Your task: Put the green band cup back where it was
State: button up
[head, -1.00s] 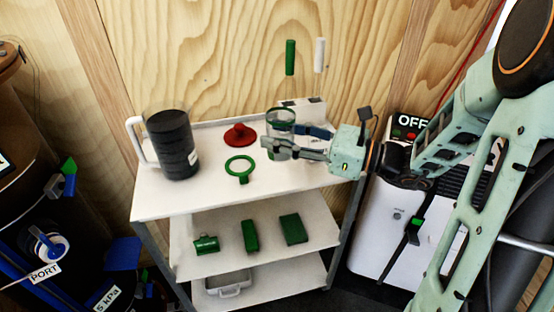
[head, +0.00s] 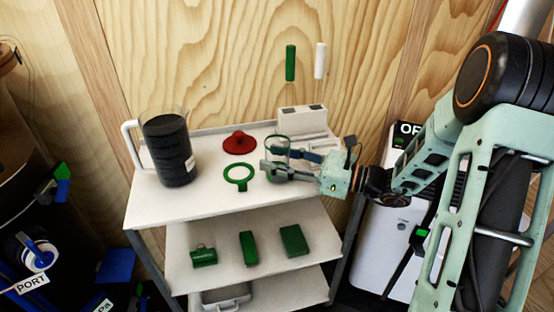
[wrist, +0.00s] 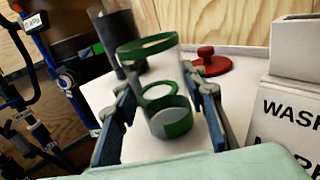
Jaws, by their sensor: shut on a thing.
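The green band cup (head: 277,143) is clear, with a green band near its rim. In the head view it is upright over the right part of the cart's top shelf (head: 215,207). My gripper (head: 270,166) reaches in from the right and is shut on it, one finger on each side. In the wrist view the cup (wrist: 146,47) is between my two fingers, with a green patch at its base. I cannot tell whether its base touches the shelf. A green ring with a short handle (head: 239,172) lies on the shelf just left of the cup.
A dark-filled jug (head: 167,150) stands at the shelf's left. A red knobbed lid (head: 239,142) lies behind the ring. A white slotted box (head: 301,120) stands at the back right, close to my gripper. Several green items lie on the middle shelf (head: 220,241).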

jog(key=shift+f, duration=0.15)
jog(key=o, duration=1.3)
jog(key=shift+d+r, duration=0.2)
jog(key=p+v, duration=0.2)
jog(key=v, duration=0.9)
jog(key=shift+s+d+p, duration=0.2)
jog(key=shift+d+p, duration=0.1)
jog(key=shift+d, duration=0.1)
